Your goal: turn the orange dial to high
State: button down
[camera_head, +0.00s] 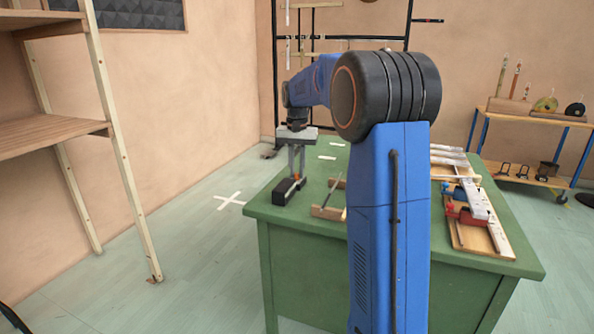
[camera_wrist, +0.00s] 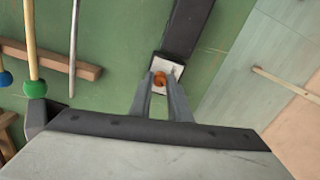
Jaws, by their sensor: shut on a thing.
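The orange dial (camera_wrist: 160,79) shows in the wrist view as a small round knob on a pale plate (camera_wrist: 169,70) at the end of a black box (camera_wrist: 188,30). In the head view the black box (camera_head: 284,190) lies on the green table's left part, and the dial (camera_head: 296,177) is a small orange spot at the fingertips. My gripper (camera_head: 296,172) points down over the box. Its two fingers (camera_wrist: 160,84) are shut on the dial, one on each side. The dial's pointer and any markings are too small to read.
A wooden rack with a thin rod (camera_head: 328,210) stands right of the box on the green table (camera_head: 300,215). Mallets with a green head (camera_wrist: 35,88) and a blue head show in the wrist view. A wooden board (camera_head: 478,235) with clamped bars lies at the table's right.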

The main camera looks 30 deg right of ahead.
jog(key=shift+m, duration=1.1)
jog(key=c, duration=1.6)
grip_release()
jog(key=shift+c, duration=0.2)
notch_tip(320, 180, up, 17)
jog(key=shift+r, duration=0.2)
